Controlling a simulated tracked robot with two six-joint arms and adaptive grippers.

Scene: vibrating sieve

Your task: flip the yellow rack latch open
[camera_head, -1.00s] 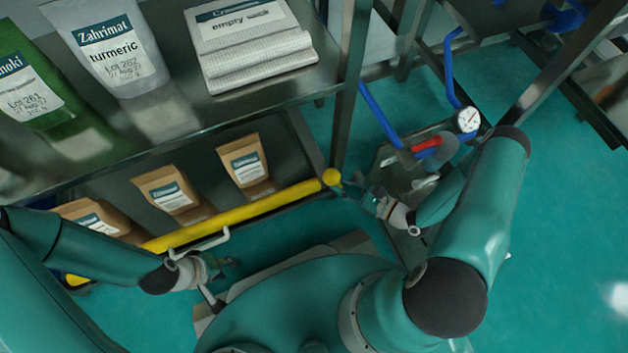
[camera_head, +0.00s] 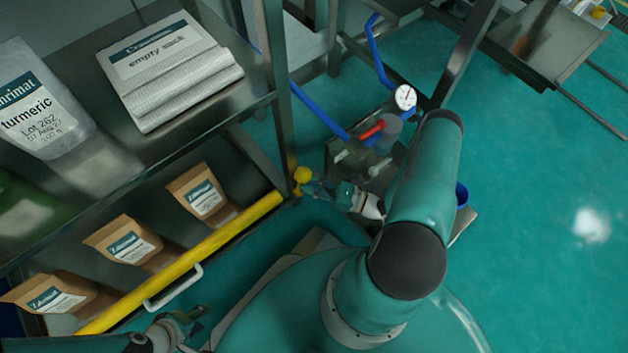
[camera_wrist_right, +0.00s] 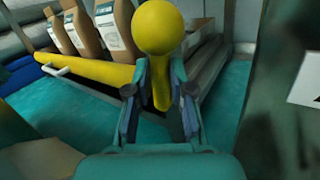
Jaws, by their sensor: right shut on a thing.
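The yellow rack latch has a round knob (camera_head: 303,174) at the right end of a yellow bar, by the rack's front post. In the right wrist view its knob (camera_wrist_right: 158,26) stands above my fingers, and its short stem runs down between them. My right gripper (camera_head: 312,186) is shut on the latch stem, just below the knob. In the right wrist view the gripper (camera_wrist_right: 160,92) has a finger on each side of the stem. My left gripper (camera_head: 200,318) is low at the left, apart from the latch, its jaws too small to judge.
The yellow bar (camera_head: 215,245) runs along the lower shelf, with a white handle (camera_head: 175,288) in front. Several brown bags (camera_head: 125,240) stand behind it. An empty sack (camera_head: 170,65) lies on the upper shelf. A red-handled valve (camera_head: 372,129) and gauge (camera_head: 405,97) are beyond my right arm.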

